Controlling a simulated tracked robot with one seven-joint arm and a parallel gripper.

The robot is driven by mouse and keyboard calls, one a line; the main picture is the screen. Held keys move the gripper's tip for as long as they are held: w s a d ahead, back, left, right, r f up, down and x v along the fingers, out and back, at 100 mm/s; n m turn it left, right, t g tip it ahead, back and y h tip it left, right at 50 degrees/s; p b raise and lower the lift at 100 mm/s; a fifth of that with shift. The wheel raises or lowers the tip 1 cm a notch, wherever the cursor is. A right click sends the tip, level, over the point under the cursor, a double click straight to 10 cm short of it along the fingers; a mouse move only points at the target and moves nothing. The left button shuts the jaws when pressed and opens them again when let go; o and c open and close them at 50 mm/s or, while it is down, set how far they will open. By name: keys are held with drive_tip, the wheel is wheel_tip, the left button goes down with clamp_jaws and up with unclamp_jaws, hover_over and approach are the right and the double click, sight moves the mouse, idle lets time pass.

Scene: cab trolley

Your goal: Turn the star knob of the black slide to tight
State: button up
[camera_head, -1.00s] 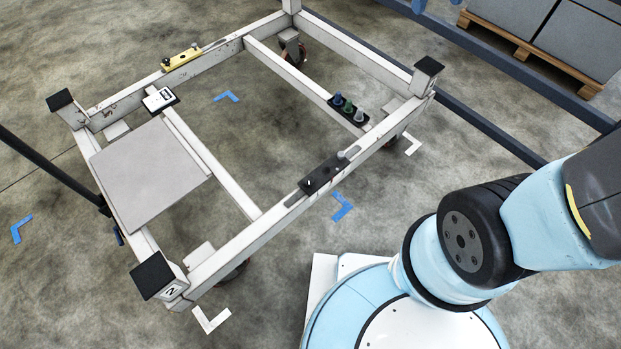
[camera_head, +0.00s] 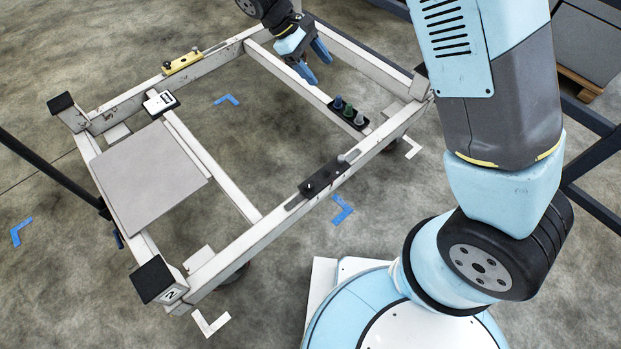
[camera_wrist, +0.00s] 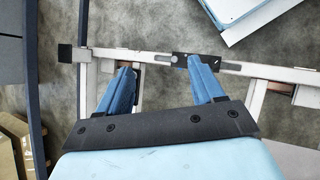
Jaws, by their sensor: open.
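The black slide (camera_head: 323,178) lies on the near white rail of the trolley (camera_head: 240,236). A small dark knob stands on it, and a grey round piece (camera_head: 342,158) sits by its right end; the star shape is too small to make out. In the wrist view the black slide (camera_wrist: 181,70) shows partly behind my right-hand finger. My gripper (camera_head: 314,62) is open and empty, fingers pointing down, above the far part of the frame. It also shows in the wrist view (camera_wrist: 159,66), its two blue fingers well apart. It appears clear of the slide.
A yellow slide (camera_head: 182,62) sits on the far left rail. A dark plate with several coloured knobs (camera_head: 348,113) is on the right crossbar. A white device (camera_head: 160,102) and grey panel (camera_head: 150,175) are at left. Black-capped corner posts stand up.

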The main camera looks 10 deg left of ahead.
drive_tip(key=s+a+f+n+t+h, duration=0.1)
drive_tip(key=s+a+f+n+h, duration=0.2)
drive_tip(key=a+f, duration=0.6)
drive_tip(key=n+t+h, duration=0.2)
drive_tip(key=n+t, duration=0.9)
drive_tip(key=t, duration=0.1)
approach(305, 187)
drive_tip(key=shift+v, duration=0.9)
drive_tip(key=shift+f+n+t, duration=0.4)
drive_tip(key=shift+f+n, duration=0.05)
drive_tip(key=shift+n, duration=0.05)
drive_tip(key=x, duration=1.3)
drive_tip(key=shift+w+d, duration=0.2)
drive_tip(key=shift+d, duration=0.1)
drive_tip(key=shift+c, duration=0.5)
